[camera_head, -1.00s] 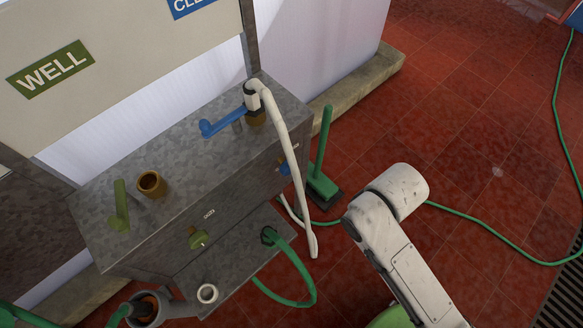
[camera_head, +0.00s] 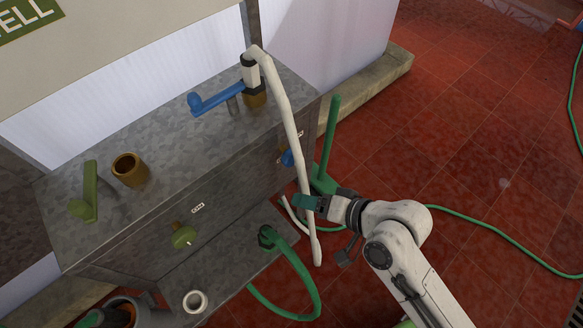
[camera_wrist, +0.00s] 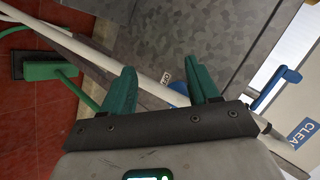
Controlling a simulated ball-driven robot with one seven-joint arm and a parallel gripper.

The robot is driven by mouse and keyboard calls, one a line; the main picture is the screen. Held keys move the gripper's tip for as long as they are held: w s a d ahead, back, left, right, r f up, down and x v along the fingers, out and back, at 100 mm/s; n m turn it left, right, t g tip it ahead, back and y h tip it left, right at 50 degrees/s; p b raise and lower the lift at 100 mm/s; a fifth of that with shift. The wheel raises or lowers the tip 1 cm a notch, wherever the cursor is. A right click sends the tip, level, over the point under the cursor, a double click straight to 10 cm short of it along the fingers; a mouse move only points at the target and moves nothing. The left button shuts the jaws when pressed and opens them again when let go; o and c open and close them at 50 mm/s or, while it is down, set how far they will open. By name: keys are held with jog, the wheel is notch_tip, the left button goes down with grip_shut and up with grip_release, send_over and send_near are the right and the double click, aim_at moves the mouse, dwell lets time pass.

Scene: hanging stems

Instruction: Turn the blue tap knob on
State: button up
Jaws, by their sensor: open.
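The blue tap knob (camera_head: 287,158) is on the front face of the grey metal counter, near its right end, beside a small white label. It also shows in the wrist view (camera_wrist: 178,88), partly hidden, beyond the gap between my fingers. My gripper (camera_head: 302,202) has dark green fingers; it is open, below and slightly right of the knob, apart from it. In the wrist view my gripper (camera_wrist: 164,77) has its fingers spread. A white hose (camera_head: 284,110) hangs close to the knob and crosses behind the fingers in the wrist view. I cannot tell whether they touch.
A blue lever (camera_head: 217,98) and a green lever (camera_head: 90,192) stand on the counter (camera_head: 165,150). A green knob (camera_head: 184,237) is on its front face. A green hose (camera_head: 304,275) loops below. A green broom (camera_head: 328,145) stands right of the counter. Red floor lies open at right.

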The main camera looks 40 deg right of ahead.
aim_at(295, 161)
jog(key=o, duration=0.3)
jog(key=m+t+b, duration=0.1)
jog(key=w+f+m+t+b, duration=0.1)
jog(key=m, duration=0.1)
jog(key=w+d+m+t+b, duration=0.1)
jog(key=m, duration=0.1)
jog(key=shift+f+t+b, duration=0.2)
jog(key=shift+t+b, duration=0.15)
jog(key=shift+t, duration=0.05)
jog(key=shift+o, duration=0.2)
jog(key=d+m+t+b, duration=0.1)
jog(key=m, duration=0.1)
jog(key=d+m+t+h+b, duration=0.1)
jog(key=m, duration=0.1)
jog(key=m+t+h+b, duration=0.1)
jog(key=m, duration=0.1)
jog(key=shift+d+r, duration=0.35)
jog(key=shift+d, duration=0.05)
jog(key=shift+m+t+h, duration=0.4)
jog(key=shift+m+h, duration=0.1)
jog(key=shift+m, duration=0.1)
jog(key=w, duration=0.3)
jog(key=w+p, duration=0.1)
jog(key=w, duration=0.3)
jog(key=w+p, duration=0.1)
jog(key=w, duration=0.2)
jog(key=shift+w+r, duration=0.25)
jog(key=shift+w, duration=0.15)
jog(key=c, duration=1)
